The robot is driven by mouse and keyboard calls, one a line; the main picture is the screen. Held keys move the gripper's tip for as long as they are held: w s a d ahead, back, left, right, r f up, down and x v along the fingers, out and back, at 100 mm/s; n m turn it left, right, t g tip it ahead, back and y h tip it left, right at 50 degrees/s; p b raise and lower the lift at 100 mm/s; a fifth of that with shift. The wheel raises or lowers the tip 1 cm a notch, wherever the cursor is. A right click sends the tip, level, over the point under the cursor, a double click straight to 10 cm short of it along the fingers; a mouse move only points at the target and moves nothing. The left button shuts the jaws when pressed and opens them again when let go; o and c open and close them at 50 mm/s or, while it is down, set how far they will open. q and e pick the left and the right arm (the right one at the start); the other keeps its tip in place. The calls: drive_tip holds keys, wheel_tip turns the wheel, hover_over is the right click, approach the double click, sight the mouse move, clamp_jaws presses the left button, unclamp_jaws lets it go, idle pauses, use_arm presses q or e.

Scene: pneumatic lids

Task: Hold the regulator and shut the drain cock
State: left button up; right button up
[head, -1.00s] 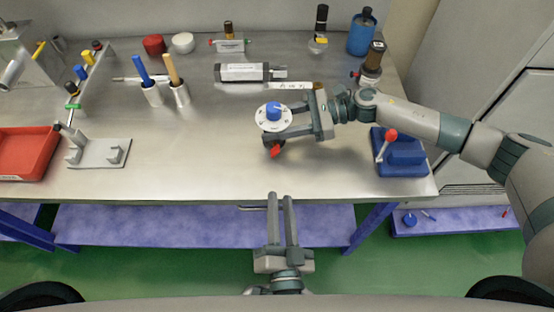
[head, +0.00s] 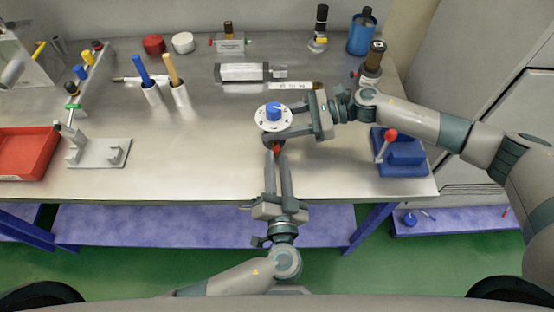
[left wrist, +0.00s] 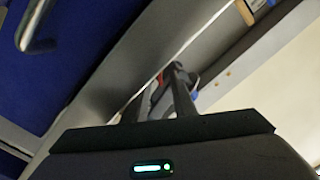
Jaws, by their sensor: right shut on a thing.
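The regulator (head: 272,116) has a white round dial with a blue knob on top. It is held above the bench's front middle by my right gripper (head: 293,121), which is shut on it from the right. The red drain cock (head: 277,150) shows below the dial, and part of it is hidden by finger tips. My left gripper (head: 277,155) points away from me over the bench's front edge, its fingers apart on either side of the red cock. In the left wrist view a bit of red (left wrist: 160,77) shows between the fingers (left wrist: 158,95); contact cannot be told.
A blue block with a red-knobbed lever (head: 402,155) stands at the right. A grey cylinder (head: 243,72) lies behind the regulator. A grey stand (head: 98,153) and red tray (head: 22,155) are at the left. The bench top (head: 190,150) between is clear.

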use_arm(q)
drive_tip(key=shift+w, duration=0.45)
clamp_jaws()
drive_tip(key=shift+m, duration=0.5)
drive_tip(key=m, duration=0.4)
drive_tip(key=shift+f, duration=0.1)
drive_tip(key=m, duration=0.5)
drive_tip(key=shift+d+m, duration=0.1)
drive_tip(key=shift+m, duration=0.2)
